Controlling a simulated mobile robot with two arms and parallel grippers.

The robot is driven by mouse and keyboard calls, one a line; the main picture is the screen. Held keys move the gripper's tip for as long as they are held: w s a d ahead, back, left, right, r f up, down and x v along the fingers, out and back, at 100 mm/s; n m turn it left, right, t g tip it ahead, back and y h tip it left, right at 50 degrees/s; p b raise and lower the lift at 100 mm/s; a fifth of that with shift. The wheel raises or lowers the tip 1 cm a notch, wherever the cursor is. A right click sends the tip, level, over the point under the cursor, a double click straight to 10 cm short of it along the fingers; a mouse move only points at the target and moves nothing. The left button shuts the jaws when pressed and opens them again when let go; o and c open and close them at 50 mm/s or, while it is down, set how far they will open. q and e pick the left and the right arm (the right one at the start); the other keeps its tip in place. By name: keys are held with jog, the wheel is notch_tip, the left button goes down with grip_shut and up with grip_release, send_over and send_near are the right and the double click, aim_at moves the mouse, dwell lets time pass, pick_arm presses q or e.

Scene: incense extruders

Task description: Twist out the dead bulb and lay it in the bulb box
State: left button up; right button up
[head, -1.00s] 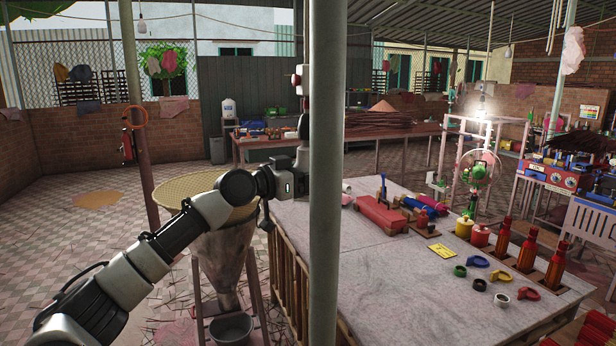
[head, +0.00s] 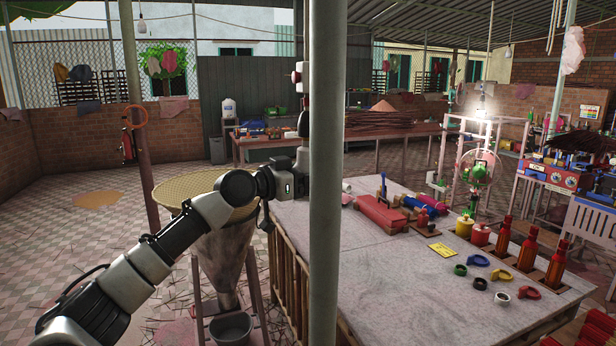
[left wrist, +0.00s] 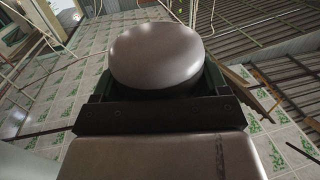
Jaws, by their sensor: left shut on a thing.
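In the left wrist view a pale, rounded bulb (left wrist: 155,55) fills the space between the dark jaws of my left gripper (left wrist: 156,88). The gripper is shut on it. The bulb's far end and any socket are hidden in that view. In the head view my left arm rises from the lower left and its hand points up behind a grey pole. The pole hides the fingertips and the bulb there. I cannot make out a bulb box for certain in either view. My right gripper is not in view.
The grey pole (head: 323,200) stands close in front of the hand. A sieve-topped funnel (head: 220,255) stands left of the table.

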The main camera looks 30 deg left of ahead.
aim_at(308, 197)
pick_arm(q)
jog(key=shift+f, duration=0.1)
jog(key=shift+f+b, duration=2.05)
jog(key=shift+f, duration=0.35)
